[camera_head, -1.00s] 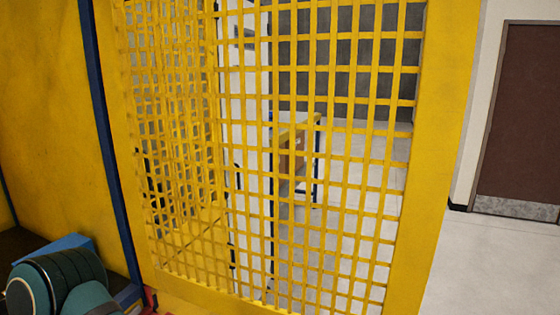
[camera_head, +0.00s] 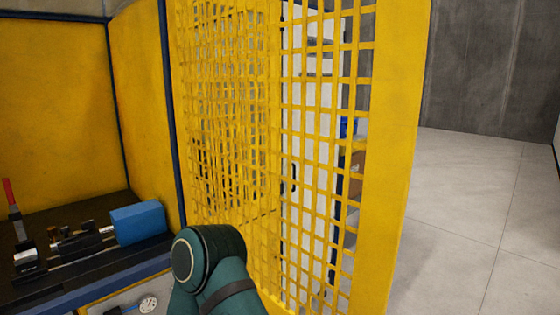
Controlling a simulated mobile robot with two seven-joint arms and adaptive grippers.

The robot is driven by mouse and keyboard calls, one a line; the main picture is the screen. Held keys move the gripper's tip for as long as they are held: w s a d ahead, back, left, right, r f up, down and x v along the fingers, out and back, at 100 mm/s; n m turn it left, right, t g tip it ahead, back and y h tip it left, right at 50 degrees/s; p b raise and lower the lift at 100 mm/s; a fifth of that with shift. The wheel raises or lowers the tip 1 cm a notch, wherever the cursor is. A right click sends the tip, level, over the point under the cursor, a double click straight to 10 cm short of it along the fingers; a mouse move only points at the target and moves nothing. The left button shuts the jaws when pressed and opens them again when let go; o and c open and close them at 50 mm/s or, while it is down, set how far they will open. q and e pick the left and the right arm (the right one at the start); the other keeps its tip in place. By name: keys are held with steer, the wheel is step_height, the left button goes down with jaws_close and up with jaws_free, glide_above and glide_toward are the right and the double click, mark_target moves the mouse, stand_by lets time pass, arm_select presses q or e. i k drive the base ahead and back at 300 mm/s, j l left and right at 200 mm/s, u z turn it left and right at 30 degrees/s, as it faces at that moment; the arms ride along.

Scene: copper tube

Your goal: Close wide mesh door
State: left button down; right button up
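The wide yellow mesh door (camera_head: 388,200) stands open at an angle, its solid frame edge at the right and its mesh at the centre. Its hinge side meets a dark blue post (camera_head: 172,110) at the end of a yellow panel. A teal arm link of mine is in front of the lower part of the door. Neither gripper shows, so I cannot tell whether one touches the door.
A dark workbench (camera_head: 95,262) at the left holds a blue block (camera_head: 137,223), metal fixtures and a red-handled tool (camera_head: 9,193). Yellow panels (camera_head: 60,100) enclose it. Open grey floor (camera_head: 470,220) lies right of the door.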

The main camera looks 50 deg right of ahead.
mark_target(400, 44)
steer(key=k+l, duration=0.2)
steer(key=k, duration=0.25)
steer(key=k+l, duration=0.2)
steer(key=k, duration=0.25)
steer(key=k+l, duration=0.1)
steer(key=l, duration=1.8)
steer(key=i+u, duration=0.05)
steer(key=i, duration=0.05)
